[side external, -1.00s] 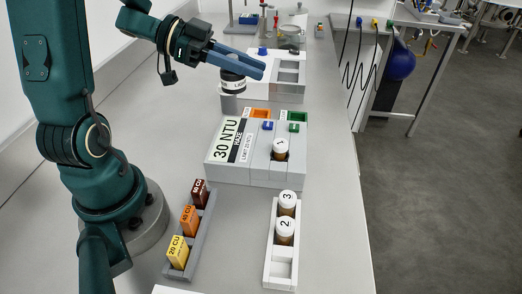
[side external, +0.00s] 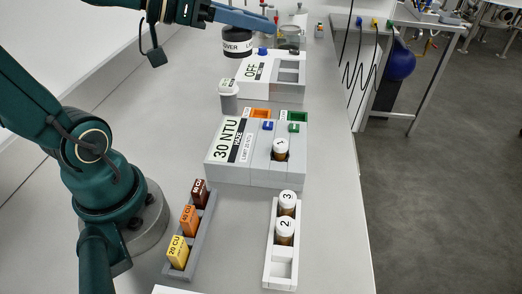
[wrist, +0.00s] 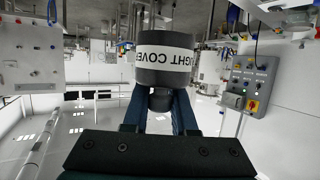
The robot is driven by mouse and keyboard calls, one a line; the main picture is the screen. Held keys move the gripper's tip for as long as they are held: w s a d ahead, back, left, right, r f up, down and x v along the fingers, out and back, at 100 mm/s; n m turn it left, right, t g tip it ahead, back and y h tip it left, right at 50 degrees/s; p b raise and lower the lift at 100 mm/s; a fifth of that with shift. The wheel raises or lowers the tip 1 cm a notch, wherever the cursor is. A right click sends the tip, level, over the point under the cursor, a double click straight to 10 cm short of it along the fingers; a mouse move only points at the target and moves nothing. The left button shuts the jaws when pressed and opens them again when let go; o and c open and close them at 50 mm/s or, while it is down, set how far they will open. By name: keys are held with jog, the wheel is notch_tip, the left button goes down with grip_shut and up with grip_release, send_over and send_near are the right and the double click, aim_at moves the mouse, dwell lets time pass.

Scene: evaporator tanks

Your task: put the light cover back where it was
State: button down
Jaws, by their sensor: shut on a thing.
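The light cover (side external: 237,43) is a black cylinder with a white band lettered in black. In the side view it hangs in the air beneath my gripper (side external: 262,20), beside the box marked OFF. My gripper's blue fingers are shut on it. In the wrist view the light cover (wrist: 165,65) stands between the fingertips of my gripper (wrist: 160,102), its lettering upside down. A small grey post with a white labelled top (side external: 229,97) stands on the bench below the cover, apart from it.
The 30 NTU block (side external: 255,150) stands in front, with a white-capped vial in it. A white rack (side external: 282,270) holds vials 2 and 3. A grey rack (side external: 182,268) holds yellow, orange and dark red blocks. The bench's right strip is clear.

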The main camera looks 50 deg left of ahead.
aim_at(246, 36)
jog(key=d+m+g+h, duration=0.1)
jog(key=f+m+g+h, duration=0.1)
jog(key=m+h, duration=0.1)
jog(key=d+f+m+h, duration=0.1)
jog(key=h, duration=0.1)
jog(key=shift+s+d+f+m+g, duration=0.2)
jog(key=shift+s+d+m+g, duration=0.1)
jog(key=shift+g, duration=0.1)
jog(key=a+f+m, duration=0.1)
jog(key=a+f, duration=0.3)
jog(key=f, duration=0.1)
jog(key=shift+a+f+g+h, duration=0.15)
jog(key=shift+a+g+h, duration=0.25)
jog(key=w+d+f, duration=0.1)
jog(key=d+f, duration=0.1)
jog(key=d, duration=0.1)
jog(key=w+d+f, duration=0.1)
jog(key=d+f, duration=0.1)
jog(key=d, duration=0.2)
jog(key=w+d+f, duration=0.1)
jog(key=d+f, duration=0.2)
jog(key=d, duration=0.1)
jog(key=shift+d, duration=0.2)
jog(key=shift+f, duration=1.85)
